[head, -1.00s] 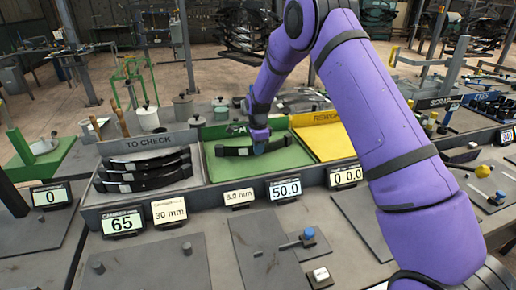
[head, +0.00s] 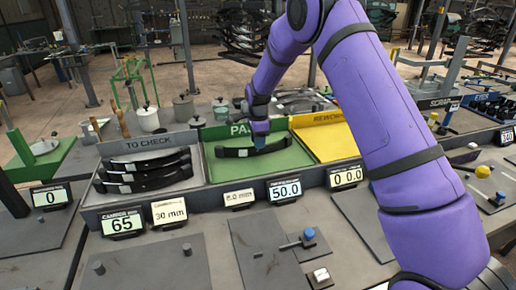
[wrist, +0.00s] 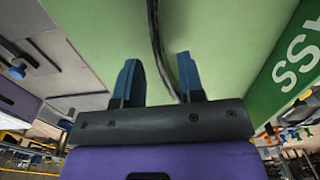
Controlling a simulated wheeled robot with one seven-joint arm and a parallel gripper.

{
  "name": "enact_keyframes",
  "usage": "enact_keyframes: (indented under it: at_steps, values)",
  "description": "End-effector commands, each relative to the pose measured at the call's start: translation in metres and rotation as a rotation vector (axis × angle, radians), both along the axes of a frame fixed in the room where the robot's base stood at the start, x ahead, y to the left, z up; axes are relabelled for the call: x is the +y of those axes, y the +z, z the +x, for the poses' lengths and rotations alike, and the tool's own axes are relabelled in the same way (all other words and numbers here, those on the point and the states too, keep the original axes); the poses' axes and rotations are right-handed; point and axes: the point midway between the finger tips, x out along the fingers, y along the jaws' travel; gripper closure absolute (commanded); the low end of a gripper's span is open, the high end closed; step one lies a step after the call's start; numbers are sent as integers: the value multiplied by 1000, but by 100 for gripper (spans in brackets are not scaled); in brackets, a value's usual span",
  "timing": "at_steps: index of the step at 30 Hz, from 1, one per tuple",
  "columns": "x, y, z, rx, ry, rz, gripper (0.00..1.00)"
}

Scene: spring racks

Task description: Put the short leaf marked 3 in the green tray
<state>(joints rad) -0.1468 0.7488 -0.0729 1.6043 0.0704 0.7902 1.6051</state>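A dark short leaf (head: 236,151) lies in the green tray (head: 225,172), which has a PASS label at its back. The leaf also shows in the wrist view (wrist: 156,30) as a thin dark curved strip. Its marking is too small to read. My gripper (head: 259,146) is above the leaf toward its right part. In the wrist view my gripper (wrist: 160,75) has its two blue fingers spread apart, with the leaf running between or just beyond them. I see no finger touching the leaf.
The TO CHECK tray (head: 148,190) on the left holds several dark leaves. The yellow REWORK tray (head: 325,140) adjoins the green tray on the right. Number displays (head: 285,190) line the front edge.

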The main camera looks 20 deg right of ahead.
Motion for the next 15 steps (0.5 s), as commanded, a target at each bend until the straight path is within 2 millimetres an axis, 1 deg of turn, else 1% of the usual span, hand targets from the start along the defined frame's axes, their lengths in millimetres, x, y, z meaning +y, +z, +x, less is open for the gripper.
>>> enact_keyframes:
  at_steps: [1, 3, 9, 12, 15]
  values:
    - [0, 12, 0, -4, 0, 0, 64]
    - [0, 26, 0, -3, 0, 0, 64]
    - [0, 63, 0, -2, 1, 0, 64]
    - [0, 74, 0, -1, 0, -1, 64]
    - [0, 82, 0, 0, 0, -1, 64]
